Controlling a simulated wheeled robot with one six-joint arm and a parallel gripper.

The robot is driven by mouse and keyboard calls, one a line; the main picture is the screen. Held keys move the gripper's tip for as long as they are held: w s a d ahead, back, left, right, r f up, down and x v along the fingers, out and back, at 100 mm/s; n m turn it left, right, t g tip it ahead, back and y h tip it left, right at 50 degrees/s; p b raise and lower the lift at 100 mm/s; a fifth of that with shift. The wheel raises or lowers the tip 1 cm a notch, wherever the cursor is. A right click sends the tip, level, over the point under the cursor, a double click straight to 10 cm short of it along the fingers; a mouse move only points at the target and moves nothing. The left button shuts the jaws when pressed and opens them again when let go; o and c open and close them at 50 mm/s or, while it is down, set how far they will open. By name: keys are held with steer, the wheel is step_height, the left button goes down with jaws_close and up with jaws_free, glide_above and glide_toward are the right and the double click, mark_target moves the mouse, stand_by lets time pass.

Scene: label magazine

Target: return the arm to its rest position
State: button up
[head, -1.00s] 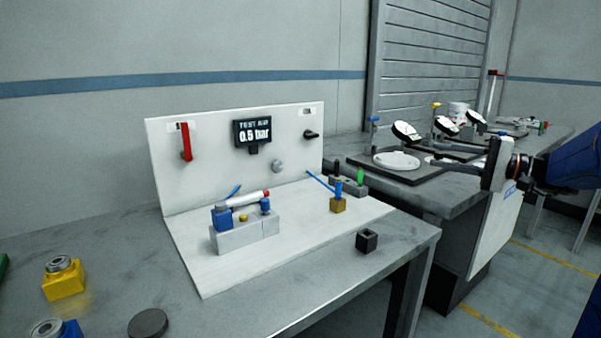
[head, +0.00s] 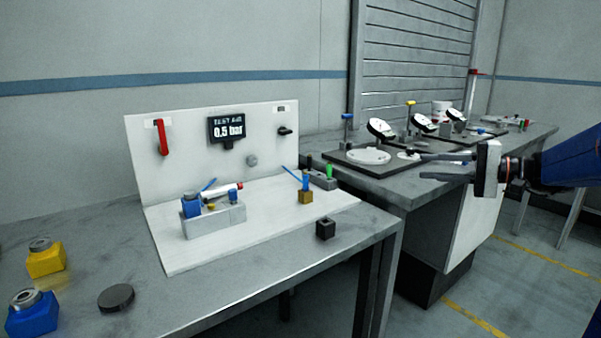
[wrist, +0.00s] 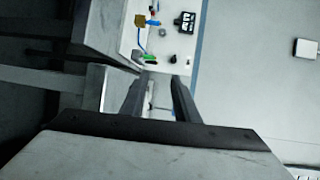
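My gripper (head: 436,166) is at the right of the head view, in the air in front of the second bench. Its two dark fingers point left and stand apart with nothing between them. In the wrist view the fingers (wrist: 160,98) are also parted, and a strip of the scene shows between them. My arm comes in from the right edge of the head view.
A white test panel (head: 240,145) with a 0.5 bar display (head: 226,129) stands on the near bench. A dark plate with dial gauges (head: 382,130) is on the second bench, behind my gripper. Open floor (head: 480,290) lies below.

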steer(key=s+a+f+n+g+h, duration=0.1)
steer(key=s+a+f+g+h, duration=0.15)
steer(key=s+a+f, duration=0.45)
steer(key=s+a+f+n+g+h, duration=0.15)
steer(key=s+a+f+h, duration=0.3)
steer(key=s, duration=0.45)
steer(key=s+d+f+n+h, duration=0.2)
steer(key=s+d+f+h, duration=0.1)
steer(key=s+f, duration=0.3)
steer(key=s+d+f+n+h, duration=0.1)
steer(key=s+d+f+h, duration=0.3)
steer(key=s, duration=0.6)
step_height(320, 180, down, 2)
steer(key=shift+n+t+h, duration=0.3)
steer(key=shift+n+t, duration=0.05)
steer(key=shift+t, duration=0.05)
